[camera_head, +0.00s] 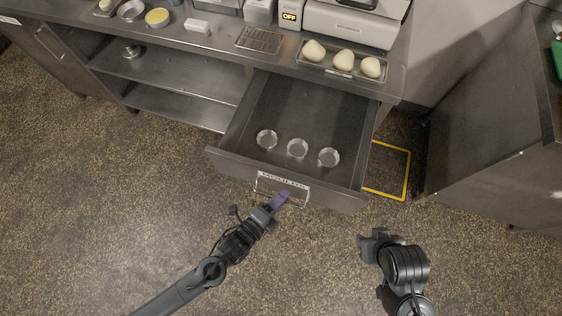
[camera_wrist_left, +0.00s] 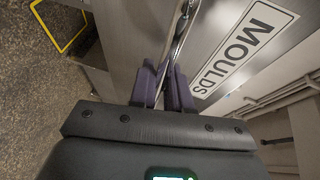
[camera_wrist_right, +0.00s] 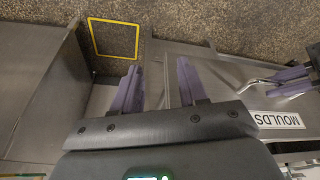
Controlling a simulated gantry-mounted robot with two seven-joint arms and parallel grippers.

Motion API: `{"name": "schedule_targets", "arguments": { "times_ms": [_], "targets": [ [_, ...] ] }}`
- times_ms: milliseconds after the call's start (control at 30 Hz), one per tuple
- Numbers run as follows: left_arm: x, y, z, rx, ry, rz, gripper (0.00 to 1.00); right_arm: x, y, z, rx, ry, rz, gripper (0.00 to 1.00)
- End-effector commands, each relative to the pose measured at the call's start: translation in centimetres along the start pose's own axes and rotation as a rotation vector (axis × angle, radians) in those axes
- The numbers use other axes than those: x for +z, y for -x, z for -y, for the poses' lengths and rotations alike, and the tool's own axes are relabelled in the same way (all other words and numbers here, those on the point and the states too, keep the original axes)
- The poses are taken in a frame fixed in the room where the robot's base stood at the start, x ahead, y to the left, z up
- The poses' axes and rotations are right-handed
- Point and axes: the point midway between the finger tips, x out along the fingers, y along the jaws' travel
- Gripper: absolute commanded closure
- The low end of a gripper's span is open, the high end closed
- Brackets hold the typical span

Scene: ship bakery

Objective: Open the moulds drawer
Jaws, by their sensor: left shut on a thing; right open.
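The moulds drawer (camera_head: 228,158) is pulled well out from the steel counter, with several round metal moulds (camera_head: 297,148) lying inside near its front. Its front carries a white MOULDS label (camera_head: 284,180), also seen in the left wrist view (camera_wrist_left: 243,47). My left gripper (camera_head: 283,199) is at the drawer front, shut on the bar handle (camera_wrist_left: 183,40), which runs between its purple fingers. My right gripper (camera_head: 364,240) is open and empty, above the floor to the right of the drawer front. In the right wrist view its fingers (camera_wrist_right: 155,85) are spread apart.
A tray with dough pieces (camera_head: 342,62) and a wire rack (camera_head: 259,39) sit on the counter above. Another steel cabinet (camera_head: 500,150) stands at right. A yellow square (camera_head: 408,172) marks the floor beside the drawer. Floor in front is clear.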

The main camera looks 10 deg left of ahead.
Motion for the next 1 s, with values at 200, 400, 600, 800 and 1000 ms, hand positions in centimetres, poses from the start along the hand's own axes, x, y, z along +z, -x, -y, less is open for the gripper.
{"name": "schedule_targets", "arguments": {
  "times_ms": [200,400,600,800,1000],
  "targets": [
    [-1.6,3.6,-0.4,0.0,0.0,-0.003,1.0,-0.6,2.4,0.0,-0.003,-0.003,0.004,0.57],
    [-2.2,5.1,-0.9,-0.003,-0.001,-0.004,1.0,-0.9,3.1,0.1,-0.006,-0.006,0.003,0.57],
    [-2.4,5.6,-1.2,-0.003,-0.001,-0.003,1.0,-0.9,3.2,0.1,-0.006,-0.007,0.003,0.57],
    [-2.4,5.6,-1.2,-0.003,-0.001,-0.003,1.0,-0.9,3.2,0.1,-0.006,-0.007,0.003,0.57],
    [-2.4,5.5,-1.2,-0.002,-0.001,-0.003,0.66,-0.9,3.2,0.0,-0.004,-0.005,0.003,0.57]
  ]
}}
